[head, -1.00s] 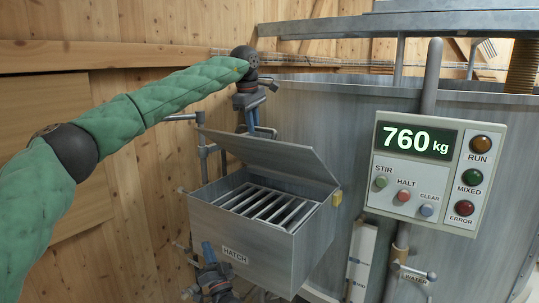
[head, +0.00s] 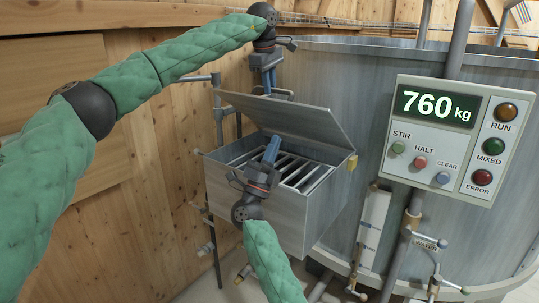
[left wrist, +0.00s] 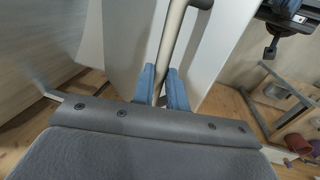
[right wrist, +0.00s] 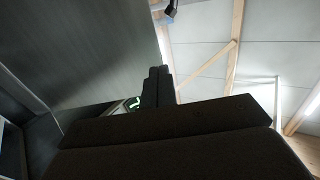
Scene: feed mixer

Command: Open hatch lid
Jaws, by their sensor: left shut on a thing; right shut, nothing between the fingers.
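The hatch lid (head: 305,120) is a grey metal flap, raised at a slant above the hatch box (head: 285,218). The opening below it shows a grate of metal bars (head: 318,178). My left gripper (head: 269,90) is behind the lid's upper edge, shut on the lid handle (head: 284,92). The handle is a pale bar between the blue fingers in the left wrist view (left wrist: 172,50). My right gripper (head: 273,142) is shut and empty, in front of the opening with its fingers pointing up toward the lid's underside. I cannot tell whether they touch the lid.
The control panel (head: 437,140) reads 760 kg and has several buttons and lamps, right of the hatch. The large metal tank (head: 350,80) stands behind. Pipes and a water valve (head: 428,242) are at the lower right. A wooden wall (head: 140,200) is at the left.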

